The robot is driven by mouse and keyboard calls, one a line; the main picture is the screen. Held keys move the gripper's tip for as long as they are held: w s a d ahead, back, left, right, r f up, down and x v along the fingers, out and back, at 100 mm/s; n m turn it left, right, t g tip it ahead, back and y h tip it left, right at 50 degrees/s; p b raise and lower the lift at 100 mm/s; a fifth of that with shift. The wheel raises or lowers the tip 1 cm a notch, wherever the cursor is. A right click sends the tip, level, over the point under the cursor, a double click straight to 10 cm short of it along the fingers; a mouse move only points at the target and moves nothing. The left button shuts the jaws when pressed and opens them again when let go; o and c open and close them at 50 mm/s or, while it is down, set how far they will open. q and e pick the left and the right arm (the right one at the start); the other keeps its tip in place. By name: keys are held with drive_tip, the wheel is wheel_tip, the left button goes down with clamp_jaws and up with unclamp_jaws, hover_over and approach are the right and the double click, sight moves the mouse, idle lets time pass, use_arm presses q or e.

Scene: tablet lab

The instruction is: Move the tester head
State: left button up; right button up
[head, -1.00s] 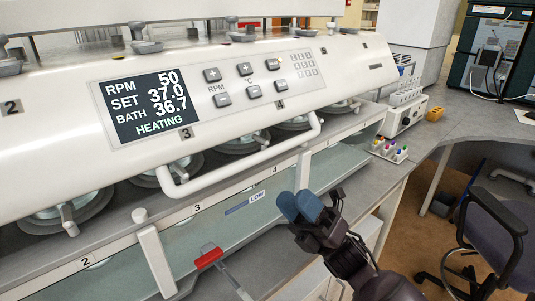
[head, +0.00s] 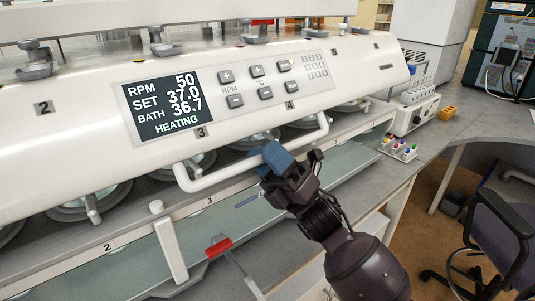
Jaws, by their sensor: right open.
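The tester head is the long white housing (head: 75,140) with a display (head: 168,104) reading RPM 50, SET 37.0, BATH 36.7, HEATING. A white bar handle (head: 225,175) runs along its lower front edge. My right gripper (head: 268,158), with blue fingertips, is at the handle's right part. The fingertips overlap the bar in the picture; whether they touch it I cannot tell. The gripper is open, though the gap between the fingers is hard to see from here. My left gripper is out of view.
Round vessels (head: 180,165) sit in a row under the head, above the bath. A red-handled lever (head: 218,246) is at the lower front. Coloured vials (head: 398,149) stand on the bench at right, near a yellow block (head: 447,112). A chair (head: 500,220) stands at far right.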

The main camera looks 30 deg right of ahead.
drive_tip(key=shift+c, duration=0.2)
clamp_jaws()
